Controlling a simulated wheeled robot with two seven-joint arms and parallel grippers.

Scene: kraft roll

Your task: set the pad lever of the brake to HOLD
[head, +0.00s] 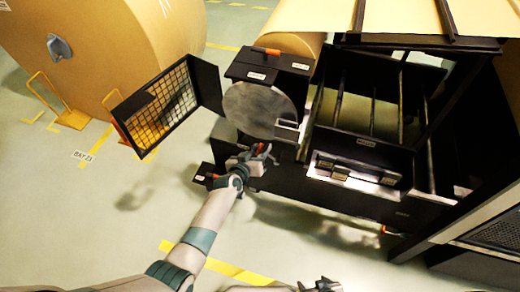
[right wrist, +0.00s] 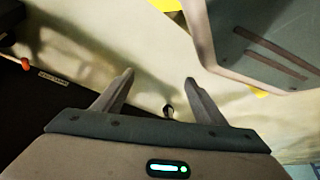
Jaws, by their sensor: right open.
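The brake shows in the head view as a large grey disc (head: 257,110) under a black housing (head: 270,68) with white labels. An orange-handled lever (head: 267,50) lies on top of the housing. Which handle is the pad lever, and its setting, I cannot read. My left gripper (head: 264,153) is just below the disc, beside a small orange part; whether its fingers hold it is unclear. My right gripper (head: 322,286) is low at the bottom edge, away from the brake. In the right wrist view its fingers (right wrist: 158,88) are apart, with nothing gripped.
A hinged mesh guard (head: 158,108) stands open left of the disc. A large kraft roll (head: 110,45) is at the upper left, with a yellow stand (head: 60,98) beside it. The black machine frame (head: 365,120) fills the right. The floor at lower left is clear.

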